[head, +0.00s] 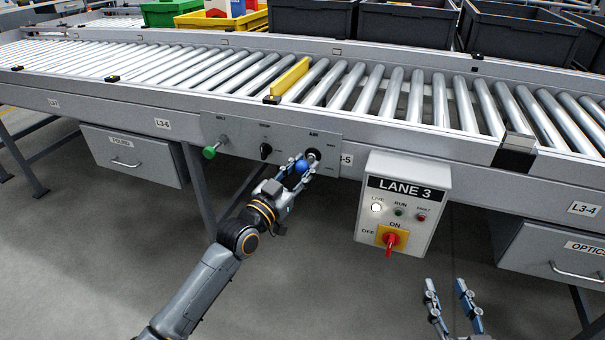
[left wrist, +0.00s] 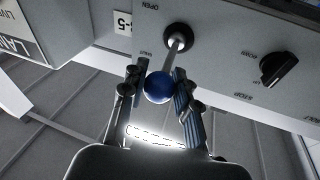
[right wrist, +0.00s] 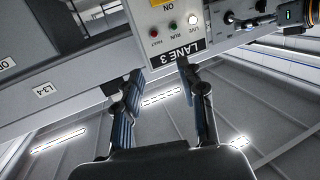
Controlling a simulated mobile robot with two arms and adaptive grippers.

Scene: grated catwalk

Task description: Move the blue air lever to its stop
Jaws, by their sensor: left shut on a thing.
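The blue air lever is a blue ball knob (head: 301,166) on a metal rod, coming out of a dark round boot under the AIR label on the grey panel (head: 232,128). In the left wrist view the blue knob (left wrist: 158,87) sits between my left fingertips and the rod (left wrist: 174,57) runs up to the boot. My left gripper (head: 299,170) is shut on the knob. My right gripper (head: 449,296) is open and empty, low in front of the conveyor; it also shows in the right wrist view (right wrist: 158,80).
The panel also has a green knob (head: 209,152) and a black rotary switch (head: 265,151). The LANE 3 box (head: 402,205) with a red-handled switch (head: 389,243) stands right of the lever. Roller conveyor (head: 350,85) runs above, with a yellow bar (head: 290,77) across it. Drawers hang below.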

